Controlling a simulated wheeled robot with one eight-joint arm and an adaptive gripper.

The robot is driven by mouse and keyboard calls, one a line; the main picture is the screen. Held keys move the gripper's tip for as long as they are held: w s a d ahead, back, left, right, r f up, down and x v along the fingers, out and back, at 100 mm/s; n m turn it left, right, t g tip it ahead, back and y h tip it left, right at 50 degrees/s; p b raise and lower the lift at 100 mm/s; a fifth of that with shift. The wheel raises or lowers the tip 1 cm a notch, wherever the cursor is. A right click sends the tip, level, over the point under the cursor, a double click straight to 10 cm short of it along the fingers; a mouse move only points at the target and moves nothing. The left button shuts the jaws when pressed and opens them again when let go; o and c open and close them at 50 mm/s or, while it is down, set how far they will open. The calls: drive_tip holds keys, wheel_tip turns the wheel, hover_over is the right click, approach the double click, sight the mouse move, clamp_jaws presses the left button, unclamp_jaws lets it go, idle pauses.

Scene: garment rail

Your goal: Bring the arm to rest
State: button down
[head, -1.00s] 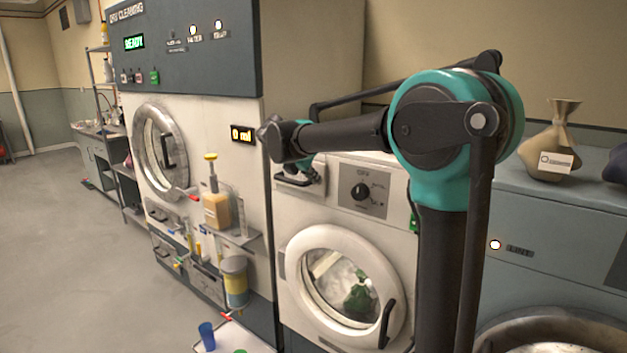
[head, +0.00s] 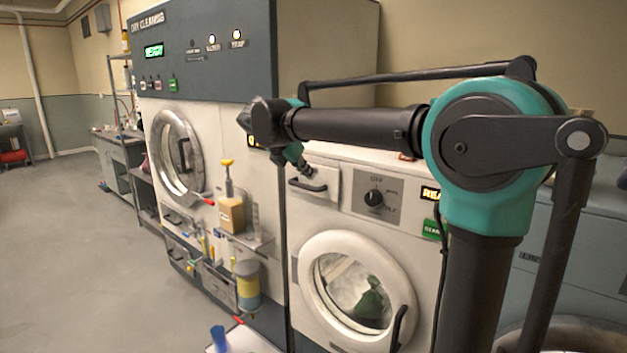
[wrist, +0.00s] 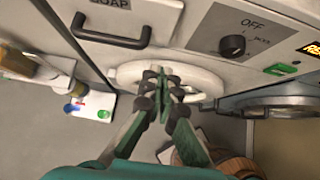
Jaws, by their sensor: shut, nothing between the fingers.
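My arm (head: 360,124) reaches leftward across the front of the machines in the head view, with its elbow at the right. My gripper (head: 308,172) hangs at its far end, close to the soap drawer (head: 314,178) of the white washer. In the wrist view my gripper (wrist: 164,78) has its fingers together with nothing between them. Behind the fingers is the round white washer door (wrist: 205,82). The soap drawer (wrist: 125,20) lies beyond, at the upper left, and I see no contact with its handle.
The tall dry cleaning machine (head: 200,60) stands left of the washer. A shelf with a pump bottle (head: 231,212) juts from its front. A tray (head: 250,340) with a blue cup (head: 218,338) is low in front. Open floor (head: 90,260) lies at the left.

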drive_tip(key=s+d+f+m+g+y, duration=0.1)
drive_tip(key=s+d+f+m, duration=0.3)
drive_tip(key=d+f+m, duration=0.4)
drive_tip(key=s+d+f+m+g+y, duration=0.1)
drive_tip(key=s+d+f+m+g, duration=0.1)
drive_tip(key=s+d+f+m, duration=0.45)
drive_tip(key=s+d+f+m+y, duration=0.1)
drive_tip(key=s+d+f+m, duration=0.2)
drive_tip(key=s+f+m, duration=0.4)
drive_tip(key=s+d+f+m+y, duration=0.2)
drive_tip(key=s+f+m, duration=0.5)
drive_tip(key=f, duration=0.6)
drive_tip(key=shift+s+d+f+y, duration=0.15)
drive_tip(key=shift+s+d+y, duration=0.15)
drive_tip(key=shift+s+d, duration=0.75)
drive_tip(key=shift+s+a, duration=0.15)
drive_tip(key=shift+a, duration=0.1)
